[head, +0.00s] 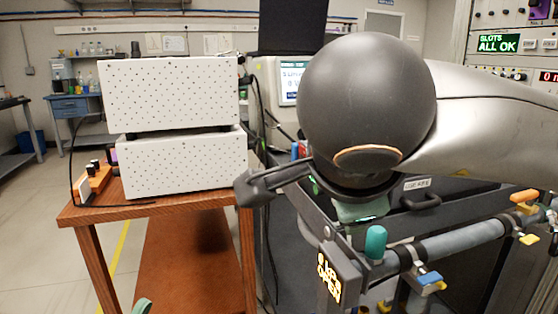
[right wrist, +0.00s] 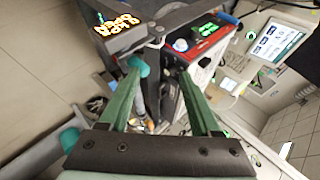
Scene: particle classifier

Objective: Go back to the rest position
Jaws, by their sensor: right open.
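My right arm comes in from the right in the head view, its large dark round joint filling the middle. My right gripper is mostly hidden below that joint. In the right wrist view its two green fingers (right wrist: 160,78) stand apart, and I see nothing held between them. Beyond them are a dark lever-like bar (right wrist: 150,32) and a teal knob (right wrist: 138,66) close to the left finger. The teal knob also shows in the head view (head: 375,243). My left gripper is not identifiable; a small green piece at the bottom edge is too cut off to tell.
An amber display (head: 330,277) reading OPEN, a dark lever (head: 272,184) and a grey pipe (head: 455,242) with coloured valve handles crowd around my right arm. Two stacked white boxes (head: 182,165) stand on a wooden table (head: 180,203) at left. Floor farther left is clear.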

